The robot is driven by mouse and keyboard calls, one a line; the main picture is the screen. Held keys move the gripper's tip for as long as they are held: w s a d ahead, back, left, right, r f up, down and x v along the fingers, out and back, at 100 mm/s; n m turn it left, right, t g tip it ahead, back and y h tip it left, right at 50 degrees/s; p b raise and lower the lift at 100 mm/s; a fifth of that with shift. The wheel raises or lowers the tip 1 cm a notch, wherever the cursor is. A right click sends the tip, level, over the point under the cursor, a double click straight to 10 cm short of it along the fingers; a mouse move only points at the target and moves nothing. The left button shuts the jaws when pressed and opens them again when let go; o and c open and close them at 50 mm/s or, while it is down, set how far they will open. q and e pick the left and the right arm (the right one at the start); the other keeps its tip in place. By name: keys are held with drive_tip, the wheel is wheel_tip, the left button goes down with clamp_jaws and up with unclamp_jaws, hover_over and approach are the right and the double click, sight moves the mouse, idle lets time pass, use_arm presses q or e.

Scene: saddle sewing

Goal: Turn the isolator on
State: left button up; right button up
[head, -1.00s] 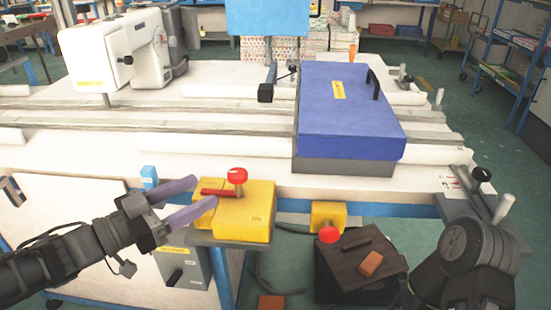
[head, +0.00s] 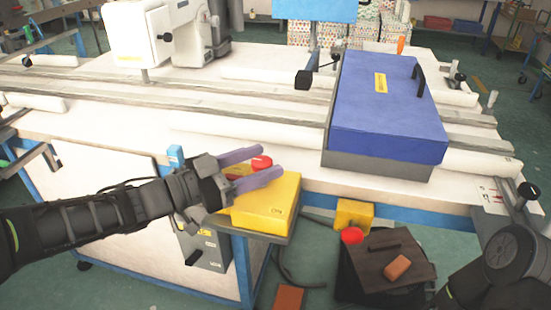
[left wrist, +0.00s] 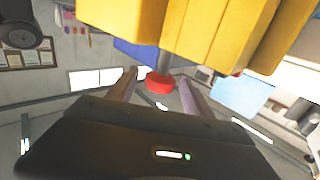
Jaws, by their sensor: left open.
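A yellow box (head: 268,208) sits at the table's front edge, with a red round knob (head: 261,162) on a post. A red bar on the box is partly hidden by my fingers. A grey switch box (head: 205,250) with a black lever and yellow label is mounted below, partly behind my arm. I cannot tell which one is the isolator. My left gripper (head: 272,160) is open, its purple fingers on either side of the red knob. In the left wrist view the red knob (left wrist: 160,83) shows between the fingertips, with no clear grip. My right gripper is out of view.
A blue-lidded case (head: 388,120) stands on the white table to the right. A white sewing machine (head: 145,38) stands at the back left. A small yellow box with a red button (head: 352,236) and a dark pedal box (head: 385,268) are low at the right.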

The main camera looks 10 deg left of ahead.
use_arm(q)
drive_tip(key=shift+x, duration=1.85)
clamp_jaws()
